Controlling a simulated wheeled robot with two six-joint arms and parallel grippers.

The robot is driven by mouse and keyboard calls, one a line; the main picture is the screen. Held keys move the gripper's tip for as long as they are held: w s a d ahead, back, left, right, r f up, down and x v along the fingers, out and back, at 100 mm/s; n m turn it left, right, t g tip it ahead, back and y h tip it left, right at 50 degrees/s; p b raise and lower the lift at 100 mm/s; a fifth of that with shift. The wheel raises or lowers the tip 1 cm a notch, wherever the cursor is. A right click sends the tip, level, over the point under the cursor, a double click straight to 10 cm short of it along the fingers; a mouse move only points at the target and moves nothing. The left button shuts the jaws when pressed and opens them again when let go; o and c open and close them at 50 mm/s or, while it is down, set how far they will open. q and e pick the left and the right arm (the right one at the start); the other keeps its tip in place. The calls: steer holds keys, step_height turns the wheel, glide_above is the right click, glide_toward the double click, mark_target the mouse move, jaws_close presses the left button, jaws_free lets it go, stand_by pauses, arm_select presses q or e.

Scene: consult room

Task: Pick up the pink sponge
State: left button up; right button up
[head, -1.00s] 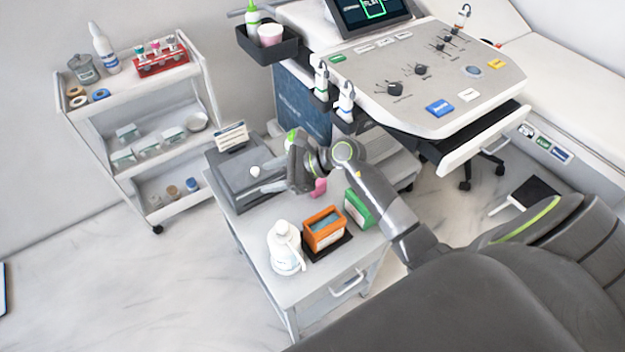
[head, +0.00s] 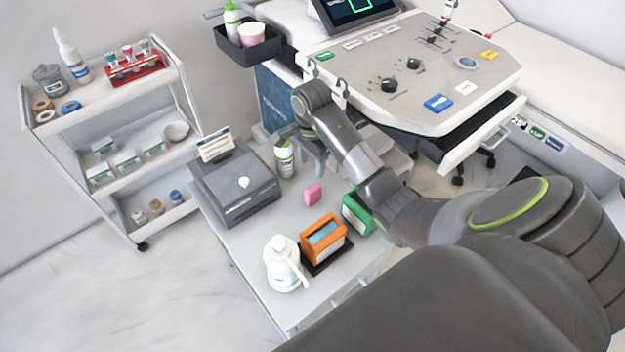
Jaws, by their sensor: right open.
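The small pink sponge (head: 312,194) lies on the grey-white top of the low cart (head: 288,215), in full view. My right gripper (head: 303,155) is open and empty. In the picture it shows just above the sponge, apart from it, close beside a white bottle with a green label (head: 285,160). Its height over the cart is hard to judge. My left gripper is not in view.
A dark grey box-shaped device (head: 235,187) stands left of the sponge. An orange box (head: 324,240), a green box (head: 356,213) and a white pump bottle (head: 283,265) stand nearer. An ultrasound console (head: 410,75) is behind; a shelf trolley (head: 120,130) is at left.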

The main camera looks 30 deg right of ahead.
steer(key=b, duration=0.6)
glide_above(313, 188)
steer(key=f, duration=0.6)
steer(key=shift+s+a+f, duration=0.2)
steer(key=shift+a+f, duration=0.05)
steer(key=shift+a, duration=0.05)
steer(key=shift+f+b, duration=0.5)
steer(key=shift+f, duration=0.2)
steer(key=shift+f+b, duration=0.35)
steer(key=shift+b, duration=0.05)
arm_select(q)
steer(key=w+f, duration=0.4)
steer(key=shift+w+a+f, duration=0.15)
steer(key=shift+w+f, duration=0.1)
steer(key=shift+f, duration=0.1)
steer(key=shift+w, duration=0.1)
arm_select(e)
steer(key=shift+f, duration=0.1)
